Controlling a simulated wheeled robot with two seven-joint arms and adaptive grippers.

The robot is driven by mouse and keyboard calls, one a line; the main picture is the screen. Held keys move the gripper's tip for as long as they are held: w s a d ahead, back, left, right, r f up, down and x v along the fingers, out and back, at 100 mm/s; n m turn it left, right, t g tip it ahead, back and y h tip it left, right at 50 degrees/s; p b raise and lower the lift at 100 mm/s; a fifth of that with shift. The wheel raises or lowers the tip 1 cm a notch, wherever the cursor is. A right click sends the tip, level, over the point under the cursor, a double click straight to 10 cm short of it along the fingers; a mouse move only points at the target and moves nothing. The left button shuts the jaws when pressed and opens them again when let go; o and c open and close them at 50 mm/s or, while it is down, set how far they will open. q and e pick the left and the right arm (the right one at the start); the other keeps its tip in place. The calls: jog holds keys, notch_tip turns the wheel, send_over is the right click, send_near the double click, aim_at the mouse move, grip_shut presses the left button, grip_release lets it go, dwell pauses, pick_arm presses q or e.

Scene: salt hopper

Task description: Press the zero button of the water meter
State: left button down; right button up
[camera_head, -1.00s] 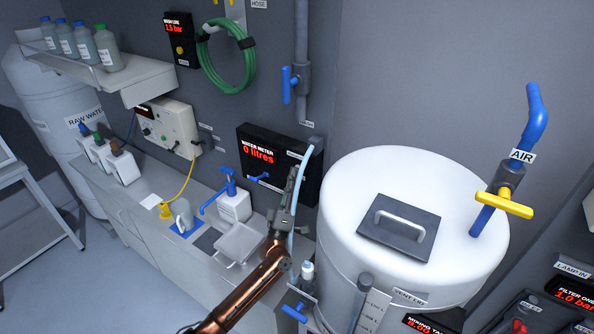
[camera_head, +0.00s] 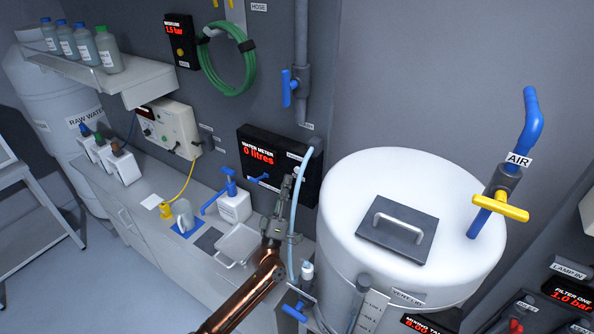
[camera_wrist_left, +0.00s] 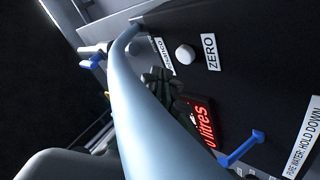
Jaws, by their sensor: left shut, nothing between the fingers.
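The water meter (camera_head: 283,157) is a black wall box reading "0 litres" in red. Its white round zero button (camera_wrist_left: 184,55) shows beside the ZERO label (camera_wrist_left: 211,52) in the left wrist view. A small pale spot on the meter's right part in the head view looks like the same button (camera_head: 297,170). My left gripper (camera_head: 287,182) is shut and empty, tips just below the button and apart from it in the picture. In the left wrist view its dark fingers (camera_wrist_left: 165,88) are partly hidden by a pale blue hose. My right gripper is not in view.
The pale blue hose (camera_head: 294,215) hangs right beside my left gripper. A blue lever (camera_wrist_left: 240,150) sits on the meter's front. The white tank (camera_head: 340,220) stands close on the right.

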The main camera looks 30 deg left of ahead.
pick_arm(q)
jog(key=s, duration=0.3)
jog(key=shift+s+a+p, duration=0.1)
jog(key=shift+s+p, duration=0.1)
jog(key=shift+p, duration=0.2)
dwell(0.6)
